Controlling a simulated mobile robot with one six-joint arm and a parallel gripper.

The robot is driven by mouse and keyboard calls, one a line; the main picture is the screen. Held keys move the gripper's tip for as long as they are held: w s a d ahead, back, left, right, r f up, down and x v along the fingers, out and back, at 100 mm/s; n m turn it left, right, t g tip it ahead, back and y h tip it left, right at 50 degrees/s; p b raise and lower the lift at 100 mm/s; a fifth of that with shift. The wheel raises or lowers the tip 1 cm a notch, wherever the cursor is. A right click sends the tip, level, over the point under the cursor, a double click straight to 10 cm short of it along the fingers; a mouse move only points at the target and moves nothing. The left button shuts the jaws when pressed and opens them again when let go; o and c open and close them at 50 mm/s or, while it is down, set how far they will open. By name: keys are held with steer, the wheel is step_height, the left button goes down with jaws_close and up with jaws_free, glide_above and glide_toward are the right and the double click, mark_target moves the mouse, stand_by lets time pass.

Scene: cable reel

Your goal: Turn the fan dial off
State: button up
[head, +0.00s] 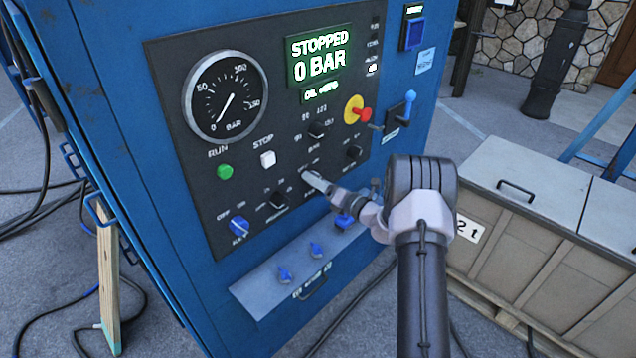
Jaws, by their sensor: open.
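Several small dials sit on the dark control panel (235,140) of a blue cabinet. My gripper (310,180) is open, with its fingertips at the lower middle of the panel. They are over or very close to a dial there, which they mostly hide; I cannot tell whether they touch it. Its label is too small to read, so I cannot tell whether it is the fan dial. Other black dials show to the left (277,200), above (317,130) and to the right (353,152) of my gripper. A blue dial (238,226) is at the lower left.
The display (318,54) reads "STOPPED 0 BAR". A green button (225,171), white button (267,159) and red-yellow knob (358,110) sit above my gripper. A grey-lidded crate (540,200) stands to the right.

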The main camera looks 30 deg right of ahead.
jaws_close()
steer(key=n+b, duration=0.2)
steer(key=n, duration=0.1)
steer(key=n+b, duration=0.2)
steer(key=shift+f+n, duration=0.2)
steer(key=shift+n, duration=0.2)
steer(key=n+b, duration=0.3)
steer(key=shift+r+n+b, duration=0.1)
steer(key=shift+n+b, duration=1.1)
steer(key=shift+n, duration=0.3)
steer(key=shift+r, duration=0.1)
